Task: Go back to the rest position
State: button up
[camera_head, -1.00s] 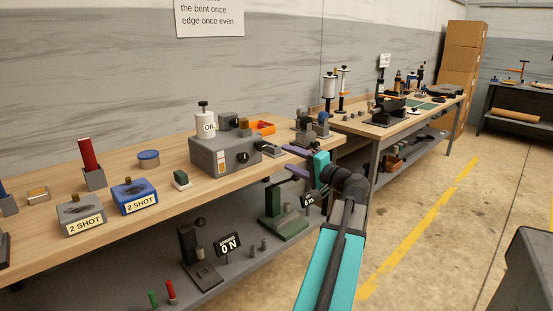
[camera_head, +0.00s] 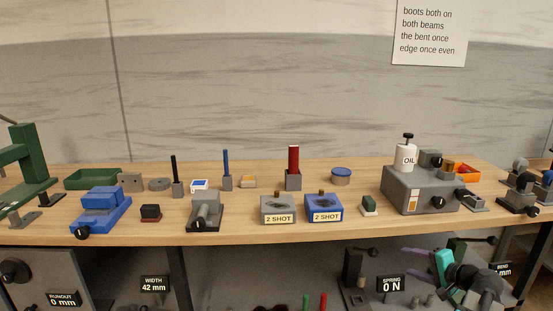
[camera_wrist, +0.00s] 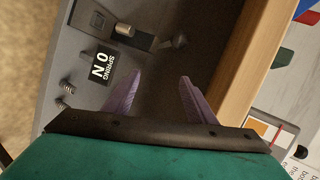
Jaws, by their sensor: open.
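My gripper (camera_head: 428,254) shows at the lower right in the head view, in front of the workbench and below its top edge. In the wrist view its two purple fingers (camera_wrist: 157,98) are spread apart with nothing between them. Beyond the fingers are the lower shelf with the "SPRING 0 N" sign (camera_wrist: 98,65) and the wooden edge of the bench (camera_wrist: 258,50). My gripper holds nothing.
The wooden bench top (camera_head: 330,232) carries a grey machine (camera_head: 420,190) with an oil bottle (camera_head: 405,157), two "2 SHOT" boxes (camera_head: 278,217), a blue vise (camera_head: 100,208) and a green tray (camera_head: 92,179). The lower shelf holds a black stand (camera_head: 352,270) and the spring sign (camera_head: 391,284).

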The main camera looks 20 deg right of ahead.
jog(key=w+a+f+n+g+y+p, duration=0.1)
jog(key=w+a+f+n+g+y, duration=0.15)
jog(key=a+f, duration=0.9)
jog(key=w+a+f+n+g+y+p, duration=0.3)
jog(key=a+f, duration=0.5)
jog(key=a, duration=0.6)
jog(key=s+a+f+n+g, duration=0.25)
jog(key=a+f, duration=0.25)
jog(key=a, duration=0.3)
jog(key=s+a+f+n+g, duration=0.1)
jog(key=s+a+f+g, duration=0.2)
jog(key=a+f, duration=0.3)
jog(key=s+a+f+n+g+h+p, duration=0.2)
jog(key=s+a, duration=0.4)
jog(key=s, duration=0.4)
jog(key=s+a+f+n+g+h+p, duration=0.2)
jog(key=s+a+f+n+g, duration=0.3)
jog(key=s, duration=0.5)
jog(key=shift+s+a+f+n+h, duration=0.25)
jog(key=shift+a+f+n+h, duration=0.15)
jog(key=shift+a+f+h, duration=0.45)
jog(key=shift+a+r, duration=0.25)
jog(key=shift+a, duration=0.05)
